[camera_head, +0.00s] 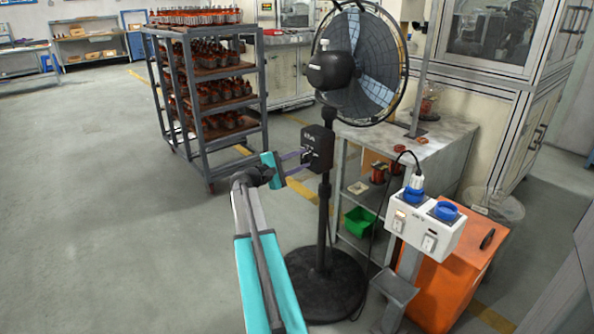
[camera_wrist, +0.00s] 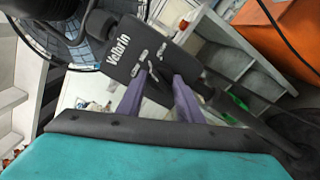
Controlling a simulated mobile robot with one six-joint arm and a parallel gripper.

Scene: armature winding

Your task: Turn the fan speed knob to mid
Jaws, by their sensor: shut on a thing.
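The black fan control box (camera_head: 318,148) sits on the pole of a pedestal fan (camera_head: 362,65) in the head view. It also shows in the wrist view (camera_wrist: 125,62), tilted, with white lettering and small markings on its face. My gripper (camera_head: 304,158) reaches the box's front face from the left. In the wrist view its two purple fingers (camera_wrist: 160,85) end at the lower part of the box face, where the knob is. The gripper is shut on the fan speed knob, which the fingertips mostly hide. I cannot read the knob's setting.
A metal rack (camera_head: 205,85) with several loaded shelves stands behind to the left. A white socket box (camera_head: 425,225) and an orange cabinet (camera_head: 455,270) are at the right. The fan's round black base (camera_head: 325,285) rests on the floor. Open floor lies to the left.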

